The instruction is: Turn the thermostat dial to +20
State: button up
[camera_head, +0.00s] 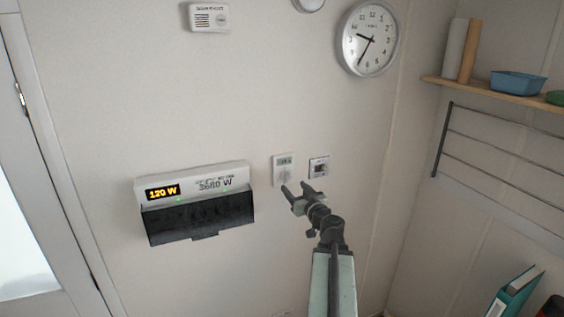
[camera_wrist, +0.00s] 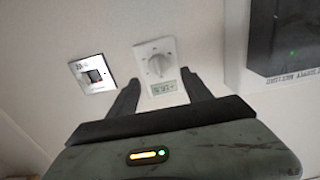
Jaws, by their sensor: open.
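The thermostat (camera_head: 283,160) is a small white wall unit with a display at its top and a round dial below. In the wrist view it appears upside down, with the pale dial (camera_wrist: 157,65) above the display (camera_wrist: 162,88). My gripper (camera_head: 296,188) is open and points at the wall, just below and right of the dial in the head view. In the wrist view its two dark fingers (camera_wrist: 158,90) stand apart on either side of the thermostat's lower picture edge. Nothing is between them that I can see held. The dial's setting is too small to read.
A framed wall switch (camera_head: 319,166) sits close right of the thermostat; it also shows in the wrist view (camera_wrist: 92,74). A power panel (camera_head: 194,196) reading 120 W and 3680 W juts out at left. A clock (camera_head: 369,39) hangs above, and a shelf (camera_head: 490,88) is at right.

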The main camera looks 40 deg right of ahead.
aim_at(287, 178)
jog(key=x, duration=0.7)
jog(key=shift+w+d+r, duration=0.1)
jog(key=shift+w+d, duration=0.1)
jog(key=shift+s, duration=0.1)
